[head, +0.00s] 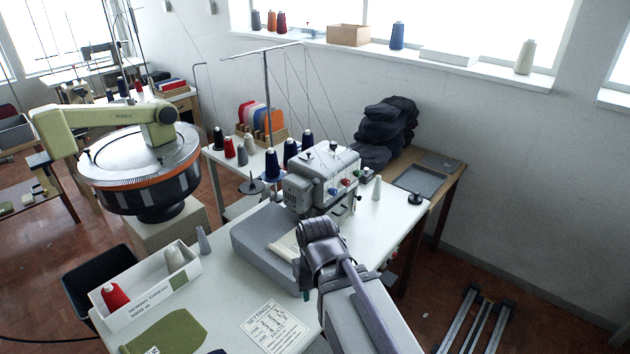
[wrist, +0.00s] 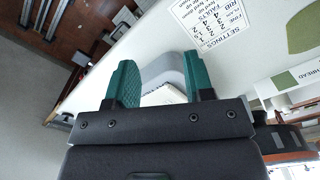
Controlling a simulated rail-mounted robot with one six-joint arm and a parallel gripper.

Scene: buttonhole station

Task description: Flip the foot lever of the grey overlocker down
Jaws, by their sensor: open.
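The grey overlocker (head: 322,182) stands on the white table, with coloured knobs on its front and thread lines running to it from above. I cannot make out its foot lever, and my arm covers part of the machine's near side. My gripper is in front of the machine, mostly hidden behind my own arm in the head view. In the wrist view my gripper (wrist: 162,78) shows two green fingers spread apart, with nothing held between them. A rounded grey surface and a pale piece show beyond the gap; I cannot tell how close they are.
A settings card (head: 273,327), a thread box (head: 150,292) and green cloth (head: 172,336) lie in front. Thread cones (head: 272,165) stand behind. A white cone (head: 377,188) stands to the right.

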